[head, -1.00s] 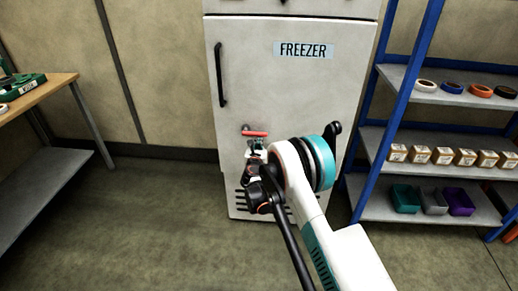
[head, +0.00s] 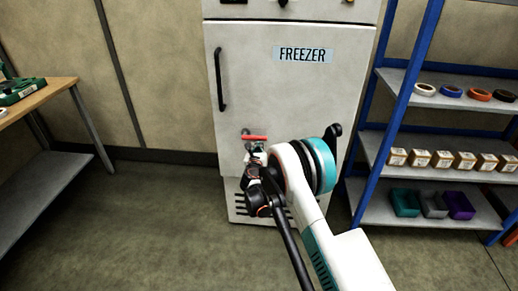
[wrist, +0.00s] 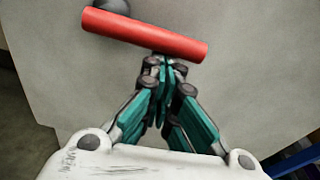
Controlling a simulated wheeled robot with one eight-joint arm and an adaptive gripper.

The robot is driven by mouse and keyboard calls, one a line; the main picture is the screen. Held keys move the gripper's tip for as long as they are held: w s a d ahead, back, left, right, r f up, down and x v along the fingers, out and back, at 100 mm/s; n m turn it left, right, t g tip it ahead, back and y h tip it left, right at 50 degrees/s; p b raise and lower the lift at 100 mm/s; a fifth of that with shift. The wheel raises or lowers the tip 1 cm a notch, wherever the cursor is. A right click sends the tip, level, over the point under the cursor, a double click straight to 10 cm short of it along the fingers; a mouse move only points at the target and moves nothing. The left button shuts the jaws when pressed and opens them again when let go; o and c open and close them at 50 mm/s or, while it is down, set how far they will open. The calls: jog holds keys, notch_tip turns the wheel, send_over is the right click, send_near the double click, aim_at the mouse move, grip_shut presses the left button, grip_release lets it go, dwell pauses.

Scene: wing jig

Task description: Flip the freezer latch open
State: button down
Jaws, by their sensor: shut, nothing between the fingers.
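The freezer latch is a red bar-shaped handle (head: 254,138) low on the left part of the white freezer door (head: 290,105). It lies roughly horizontal in the head view. In the wrist view the red handle (wrist: 145,33) runs slightly down to the right, with a dark round pivot at its upper left. My gripper (wrist: 165,65) is shut and empty, its fingertips at the lower edge of the handle, toward its right half. I cannot tell whether they touch it. In the head view my gripper (head: 256,152) is just below the handle, partly hidden by my wrist.
A black vertical door handle (head: 220,80) is above the latch. A blue-framed shelf (head: 415,145) with tape rolls, boxes and bins stands to the right. A wooden-topped table (head: 45,95) stands at the left. The floor between the table and freezer is clear.

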aim_at(256, 132)
jog(key=shift+r, duration=0.1)
jog(key=shift+a+r+n+h+p, duration=0.1)
jog(key=shift+a+r+n+h, duration=0.1)
jog(key=shift+r+n, duration=0.8)
jog(key=shift+a+r+n+h+p, duration=0.15)
jog(key=shift+a+r+n, duration=0.2)
jog(key=shift+r, duration=1.25)
jog(key=shift+a+r+n+h+p, duration=0.15)
jog(key=shift+r+n, duration=0.6)
jog(key=shift+r, duration=0.55)
